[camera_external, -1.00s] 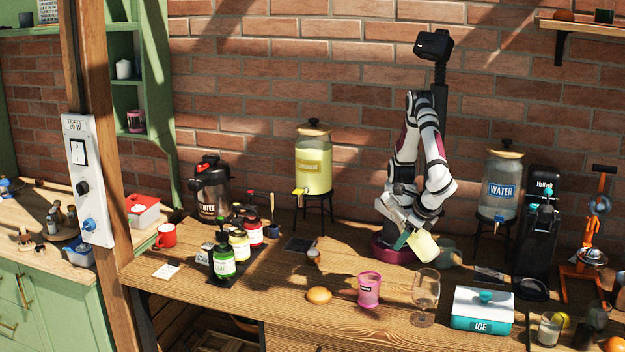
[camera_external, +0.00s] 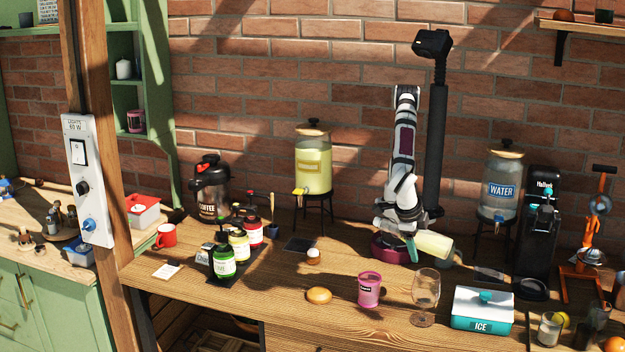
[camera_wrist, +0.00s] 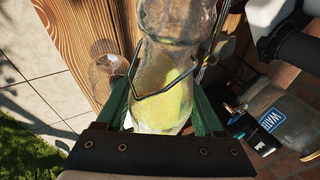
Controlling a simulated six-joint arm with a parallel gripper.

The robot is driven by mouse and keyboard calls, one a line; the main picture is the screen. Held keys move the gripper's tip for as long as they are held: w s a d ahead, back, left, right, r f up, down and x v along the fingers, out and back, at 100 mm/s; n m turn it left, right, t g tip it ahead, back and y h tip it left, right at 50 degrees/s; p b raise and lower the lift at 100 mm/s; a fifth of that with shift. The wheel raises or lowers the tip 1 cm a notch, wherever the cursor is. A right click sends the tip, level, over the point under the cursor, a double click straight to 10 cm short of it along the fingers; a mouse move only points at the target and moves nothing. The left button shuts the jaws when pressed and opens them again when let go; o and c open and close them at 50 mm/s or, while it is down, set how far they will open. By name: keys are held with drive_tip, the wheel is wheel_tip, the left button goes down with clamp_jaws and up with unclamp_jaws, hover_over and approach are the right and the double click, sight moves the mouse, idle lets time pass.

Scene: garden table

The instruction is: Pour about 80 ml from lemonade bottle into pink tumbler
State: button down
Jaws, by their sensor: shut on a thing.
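My gripper (camera_external: 412,246), with green fingers, is shut on the lemonade bottle (camera_external: 434,243), a clear bottle with pale yellow liquid. The bottle lies strongly tilted, close to level, above the table behind the tumbler. In the wrist view the bottle (camera_wrist: 168,85) sits between both fingers, its liquid gathered near the palm and its upper part clear; a wire clasp crosses it. Its mouth is not clear to see. The pink tumbler (camera_external: 369,290) stands upright on the table, in front of and left of the gripper, apart from the bottle. Its inside cannot be made out.
A stemmed glass (camera_external: 425,296) stands just right of the tumbler, and an ice box (camera_external: 482,310) beyond it. A bun (camera_external: 319,295) lies left of the tumbler. The water dispenser (camera_external: 502,188) stands at the back right. The table left of the bun is fairly clear.

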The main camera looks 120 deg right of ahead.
drive_tip(key=shift+w+d+g+y, duration=0.1)
drive_tip(key=shift+g+y, duration=0.2)
drive_tip(key=shift+g+y, duration=0.5)
drive_tip(key=shift+g, duration=0.1)
idle(0.4)
drive_tip(key=shift+s+a+n, duration=0.3)
drive_tip(key=shift+s+a, duration=0.4)
drive_tip(key=shift+a+g+y, duration=0.3)
drive_tip(key=shift+a, duration=0.05)
idle(0.8)
drive_tip(key=shift+s+r, duration=0.1)
drive_tip(key=shift+s, duration=0.15)
idle(0.6)
drive_tip(key=shift+t+h, duration=0.8)
drive_tip(key=shift+t, duration=0.2)
drive_tip(key=shift+s+t+h, duration=0.2)
drive_tip(key=shift+t+h, duration=0.2)
drive_tip(key=shift+w+d+f+m+t+h, duration=0.15)
drive_tip(key=shift+f+m+t+h, duration=0.1)
drive_tip(key=shift+m+t+h, duration=0.2)
idle(0.3)
